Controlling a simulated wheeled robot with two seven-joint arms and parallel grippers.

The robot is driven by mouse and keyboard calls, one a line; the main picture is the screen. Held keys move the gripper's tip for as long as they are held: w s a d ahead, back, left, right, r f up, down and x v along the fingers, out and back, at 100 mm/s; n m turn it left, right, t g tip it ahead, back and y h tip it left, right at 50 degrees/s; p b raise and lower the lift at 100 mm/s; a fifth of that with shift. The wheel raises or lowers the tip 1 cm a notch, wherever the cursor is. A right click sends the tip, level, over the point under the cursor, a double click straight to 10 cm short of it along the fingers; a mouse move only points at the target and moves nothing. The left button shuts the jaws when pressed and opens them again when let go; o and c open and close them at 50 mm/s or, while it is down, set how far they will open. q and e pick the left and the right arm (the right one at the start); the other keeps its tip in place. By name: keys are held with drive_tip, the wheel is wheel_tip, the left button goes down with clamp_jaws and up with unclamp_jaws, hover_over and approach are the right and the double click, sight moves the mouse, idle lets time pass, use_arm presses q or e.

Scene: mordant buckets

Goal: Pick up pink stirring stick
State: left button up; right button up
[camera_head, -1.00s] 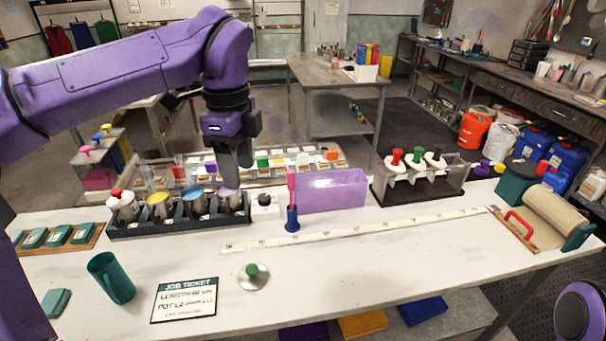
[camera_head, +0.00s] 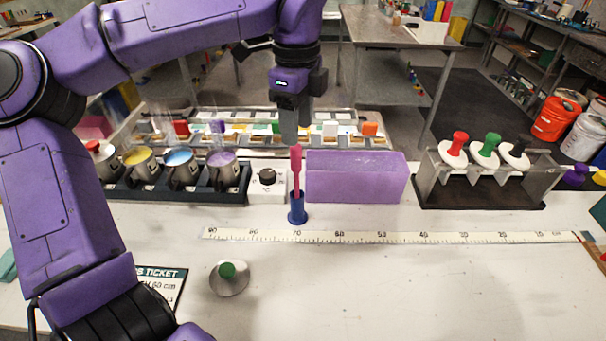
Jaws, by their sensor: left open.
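The pink stirring stick (camera_head: 297,176) stands upright in a small blue holder (camera_head: 298,212) on the white table, just left of a purple block. My left gripper (camera_head: 290,138) points straight down right above the stick, its fingertips at about the height of the stick's top. The jaws are open, seen nearly edge-on, so I cannot tell whether the stick's top is between the fingers. My right gripper is not in view.
The purple block (camera_head: 355,178) stands close right of the stick. A white box with a black knob (camera_head: 267,187) and a rack of pots (camera_head: 172,185) stand left. A measuring tape (camera_head: 400,238) lies in front. A green-knobbed lid (camera_head: 229,280) lies nearer; the front right of the table is clear.

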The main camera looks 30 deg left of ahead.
sight(296, 159)
use_arm(q)
drive_tip(key=f+p, duration=0.1)
drive_tip(key=f, duration=0.2)
drive_tip(key=f+p, duration=0.1)
drive_tip(key=f, duration=0.2)
drive_tip(key=a+f+p, duration=0.1)
drive_tip(key=f, duration=0.2)
drive_tip(key=shift+w, duration=0.35)
drive_tip(key=shift+f, duration=0.3)
clamp_jaws()
